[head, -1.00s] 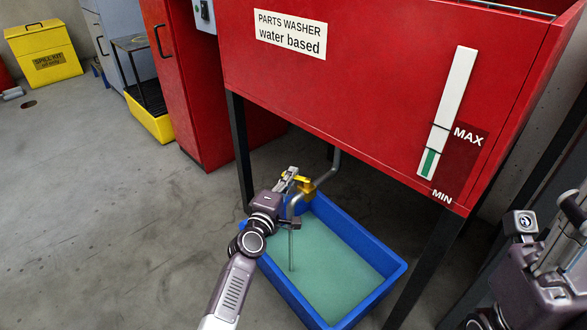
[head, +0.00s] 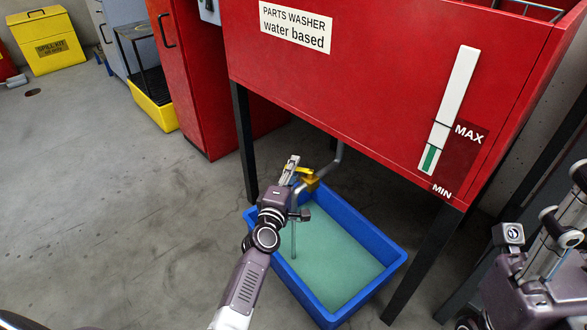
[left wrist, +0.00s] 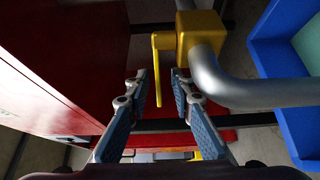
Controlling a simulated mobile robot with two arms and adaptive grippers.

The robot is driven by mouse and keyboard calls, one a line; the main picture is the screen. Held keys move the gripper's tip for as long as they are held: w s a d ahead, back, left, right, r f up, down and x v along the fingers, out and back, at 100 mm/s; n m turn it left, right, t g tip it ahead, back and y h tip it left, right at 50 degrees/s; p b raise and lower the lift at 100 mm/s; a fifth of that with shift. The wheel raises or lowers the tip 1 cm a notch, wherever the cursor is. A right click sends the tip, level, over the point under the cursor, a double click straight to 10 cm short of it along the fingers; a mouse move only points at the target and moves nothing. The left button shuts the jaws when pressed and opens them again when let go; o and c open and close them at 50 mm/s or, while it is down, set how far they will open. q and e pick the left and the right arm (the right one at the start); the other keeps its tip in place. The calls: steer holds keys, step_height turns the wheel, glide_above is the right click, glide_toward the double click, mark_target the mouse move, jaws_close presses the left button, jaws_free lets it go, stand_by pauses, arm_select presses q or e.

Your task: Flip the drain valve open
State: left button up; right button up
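The drain valve is a yellow block (head: 312,185) on a bent grey pipe (head: 338,160) under the red parts washer. In the left wrist view, the valve body (left wrist: 200,35) sits at the top, with its yellow lever (left wrist: 157,70) pointing down the picture. My left gripper (head: 296,187) is at the valve. In the left wrist view its two fingers (left wrist: 159,82) are apart, with the lever between the tips. No clear contact shows. My right gripper (head: 555,235) is at the right edge, partly cut off; its finger state is unclear.
A blue bin (head: 378,289) with greenish liquid stands below the valve. A thin vertical streak (head: 294,240) runs down into it. The red washer (head: 370,90) and its dark legs (head: 243,145) surround the space. Floor on the left is clear.

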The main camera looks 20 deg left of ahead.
arm_select(q)
steer(key=s, duration=1.2)
steer(key=shift+d, duration=0.3)
steer(key=shift+c, duration=0.2)
